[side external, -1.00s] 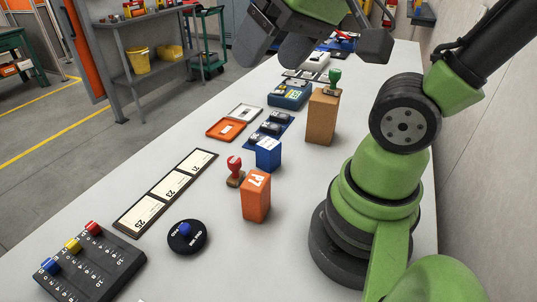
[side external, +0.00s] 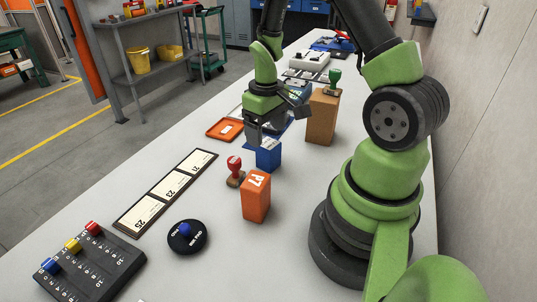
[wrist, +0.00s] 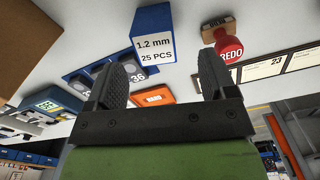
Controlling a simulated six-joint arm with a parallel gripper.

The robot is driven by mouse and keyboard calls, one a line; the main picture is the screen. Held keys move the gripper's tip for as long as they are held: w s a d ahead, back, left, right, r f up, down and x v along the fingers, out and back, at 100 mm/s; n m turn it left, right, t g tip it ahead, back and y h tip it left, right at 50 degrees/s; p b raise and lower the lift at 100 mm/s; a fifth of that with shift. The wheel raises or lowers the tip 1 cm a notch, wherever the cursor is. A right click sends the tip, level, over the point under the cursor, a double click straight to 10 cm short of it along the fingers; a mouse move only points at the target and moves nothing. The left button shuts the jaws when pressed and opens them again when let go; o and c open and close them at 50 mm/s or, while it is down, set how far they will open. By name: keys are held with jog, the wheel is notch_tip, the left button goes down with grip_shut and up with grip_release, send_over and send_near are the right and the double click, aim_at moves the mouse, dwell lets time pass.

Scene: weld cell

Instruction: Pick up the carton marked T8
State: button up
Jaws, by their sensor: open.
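No T8 mark is legible in either view. An orange carton (side external: 256,198) stands upright on the table with a white mark on top that I cannot read surely. A blue carton (side external: 269,155) stands behind it; in the wrist view the blue carton (wrist: 155,40) reads "1.2 mm 25 PCS". A taller brown carton (side external: 321,118) stands farther back right. My gripper (side external: 264,138) is open and empty, above and just behind the blue carton, partly covering it in the side view. In the wrist view the blue carton lies beyond the spread fingers (wrist: 165,75).
A red stamp (side external: 235,170) stands left of the blue carton, and a green stamp (side external: 334,80) is at the brown carton's top. An orange tray (side external: 224,129), a numbered strip (side external: 167,187), a black dial (side external: 187,236) and a switch box (side external: 92,266) lie on the table.

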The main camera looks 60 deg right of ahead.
aim_at(268, 155)
jog(key=shift+s+d+f, duration=0.1)
jog(key=shift+d+f, duration=0.05)
jog(key=shift+f, duration=1.85)
jog(key=shift+s+d+f, duration=0.1)
jog(key=shift+f, duration=1.85)
jog(key=c, duration=1)
jog(key=shift+c, duration=0.2)
jog(key=shift+r, duration=0.1)
